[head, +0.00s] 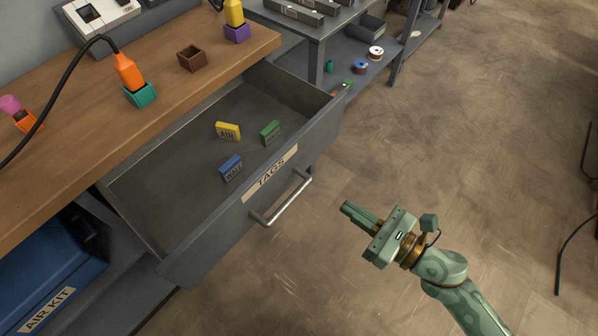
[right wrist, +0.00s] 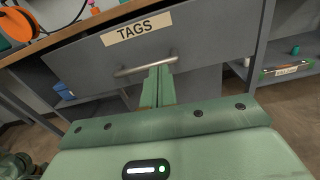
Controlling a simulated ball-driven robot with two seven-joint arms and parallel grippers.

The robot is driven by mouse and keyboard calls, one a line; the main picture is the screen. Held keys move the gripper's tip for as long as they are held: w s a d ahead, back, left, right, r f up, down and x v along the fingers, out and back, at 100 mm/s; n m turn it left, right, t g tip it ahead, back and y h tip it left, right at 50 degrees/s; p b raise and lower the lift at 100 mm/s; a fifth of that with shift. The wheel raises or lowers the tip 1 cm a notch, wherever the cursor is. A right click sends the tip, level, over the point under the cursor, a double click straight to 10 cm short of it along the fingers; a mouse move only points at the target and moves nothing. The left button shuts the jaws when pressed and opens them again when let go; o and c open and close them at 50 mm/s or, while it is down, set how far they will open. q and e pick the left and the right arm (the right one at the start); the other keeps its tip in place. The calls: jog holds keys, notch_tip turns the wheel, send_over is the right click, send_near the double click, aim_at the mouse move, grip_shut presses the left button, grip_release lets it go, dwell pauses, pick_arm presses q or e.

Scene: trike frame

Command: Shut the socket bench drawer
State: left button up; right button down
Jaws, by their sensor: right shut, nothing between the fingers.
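The drawer (head: 221,230) of the wooden-topped bench (head: 190,75) is pulled out, with a "TAGS" label and a metal bar handle (head: 282,198) on its front. Inside lie a yellow tag (head: 228,131), a green tag (head: 270,132) and a blue tag (head: 231,168). My right gripper (head: 347,210) is shut and empty, out in front of the drawer and to the right of the handle. In the right wrist view its fingers (right wrist: 158,88) point toward the drawer front (right wrist: 207,45), overlapping the handle (right wrist: 146,65); no contact is visible in the head view. My left gripper is not in view.
The bench top holds an orange plug in a teal socket (head: 141,95), a brown empty socket (head: 192,58) and a purple socket (head: 237,32). A blue "AIR KIT" case (head: 50,270) sits below at left. A grey shelf with spools stands behind.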

aim_at(288, 166)
pick_arm(q)
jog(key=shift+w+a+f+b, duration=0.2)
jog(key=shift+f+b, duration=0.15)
jog(key=shift+b, duration=0.2)
pick_arm(e)
jog(key=shift+n, duration=0.3)
jog(key=x, duration=1.4)
jog(key=shift+w+f, duration=0.1)
jog(key=shift+f, duration=0.05)
